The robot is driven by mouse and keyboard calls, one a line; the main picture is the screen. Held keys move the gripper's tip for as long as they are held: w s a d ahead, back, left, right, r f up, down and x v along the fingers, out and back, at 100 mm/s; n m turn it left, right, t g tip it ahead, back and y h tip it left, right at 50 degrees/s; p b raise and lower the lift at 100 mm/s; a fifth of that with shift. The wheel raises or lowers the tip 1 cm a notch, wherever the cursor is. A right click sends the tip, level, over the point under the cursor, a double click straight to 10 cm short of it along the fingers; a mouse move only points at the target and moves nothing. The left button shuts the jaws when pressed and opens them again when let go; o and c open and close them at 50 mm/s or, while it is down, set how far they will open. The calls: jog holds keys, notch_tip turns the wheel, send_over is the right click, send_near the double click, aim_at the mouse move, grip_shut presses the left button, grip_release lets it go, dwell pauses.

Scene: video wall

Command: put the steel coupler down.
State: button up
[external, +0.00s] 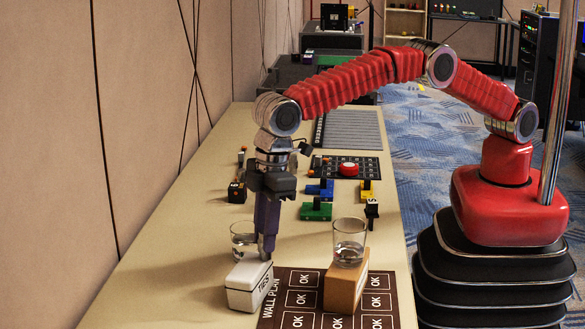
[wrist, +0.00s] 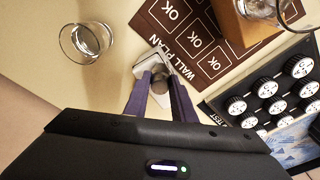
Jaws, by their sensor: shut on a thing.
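My gripper (external: 267,240) points straight down at the left edge of the wall plan. Its purple fingers are shut on the steel coupler, a small grey metal piece (wrist: 158,85) between the fingertips in the wrist view. The coupler is mostly hidden by the fingers in the external view. Right below the fingertips is a white block (external: 246,287) with dark lettering; a pale part of it seems to show past the coupler in the wrist view. I cannot tell whether the coupler touches the block.
A clear glass (external: 241,233) stands close beside the gripper. Another glass (external: 349,240) is on a wooden block (external: 345,285) on the dark wall plan (external: 300,299). Coloured blocks (external: 316,210) and a panel with a red button (external: 347,169) lie further back.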

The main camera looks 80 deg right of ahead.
jog(key=o, duration=1.1)
jog(key=shift+c, duration=0.2)
jog(key=shift+r, duration=0.1)
notch_tip(320, 180, up, 12)
jog(key=s, duration=0.1)
jog(key=shift+d, duration=0.4)
